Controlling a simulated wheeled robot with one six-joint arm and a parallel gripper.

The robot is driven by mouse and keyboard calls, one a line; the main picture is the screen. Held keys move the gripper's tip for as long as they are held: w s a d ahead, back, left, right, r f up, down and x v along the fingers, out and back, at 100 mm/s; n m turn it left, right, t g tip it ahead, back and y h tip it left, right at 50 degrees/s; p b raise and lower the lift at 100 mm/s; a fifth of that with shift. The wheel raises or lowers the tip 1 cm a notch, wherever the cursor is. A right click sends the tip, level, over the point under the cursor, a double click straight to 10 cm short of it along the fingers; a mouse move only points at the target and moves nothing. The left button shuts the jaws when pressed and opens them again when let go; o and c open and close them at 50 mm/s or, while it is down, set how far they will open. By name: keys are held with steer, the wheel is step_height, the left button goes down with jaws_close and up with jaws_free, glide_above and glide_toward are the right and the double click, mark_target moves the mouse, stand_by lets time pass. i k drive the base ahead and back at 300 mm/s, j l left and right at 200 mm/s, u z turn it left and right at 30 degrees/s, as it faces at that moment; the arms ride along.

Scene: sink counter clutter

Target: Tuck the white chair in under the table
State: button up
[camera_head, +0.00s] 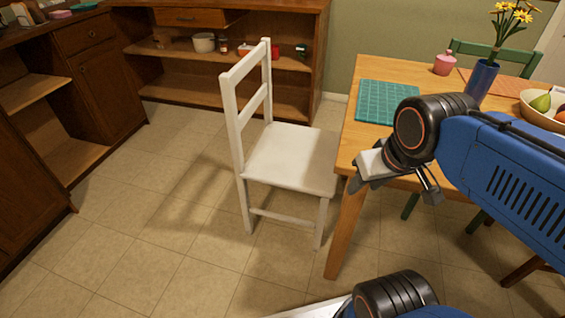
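The white chair (290,155) stands upright on the tiled floor in the middle of the view. Its backrest is on the left and its seat points right, toward the wooden table (348,150). The seat's right edge is close to the table's left side; I cannot tell whether any of it is under the top. My gripper (396,190) is right of the chair, in front of the table's near left corner. Its fingers look spread, with nothing seen between them. My arm hides part of the tabletop.
A teal mat (387,102), pink jar (444,64), blue vase (481,79) and fruit bowl (545,112) are on the table. A green chair (490,50) stands behind it. Brown shelves (225,70) line the back. Floor (150,230) left of the white chair is clear.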

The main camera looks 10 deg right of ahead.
mark_target(301, 158)
steer(key=k, duration=0.35)
steer(key=i+j, duration=0.25)
steer(key=j, duration=0.25)
steer(key=i+j+z, duration=0.15)
steer(key=i+j, duration=0.15)
steer(key=j, duration=0.2)
steer(key=i+j, duration=0.2)
steer(key=j, duration=0.35)
steer(key=i+j+z, duration=0.1)
steer(key=i+j, duration=0.15)
steer(key=j, duration=0.25)
steer(key=i+j+z, duration=0.1)
steer(key=j, duration=0.45)
steer(key=i+j, duration=0.3)
steer(key=j, duration=0.3)
steer(key=i+j+z, duration=0.15)
steer(key=j, duration=0.4)
steer(key=i+j, duration=0.25)
steer(key=j, duration=0.35)
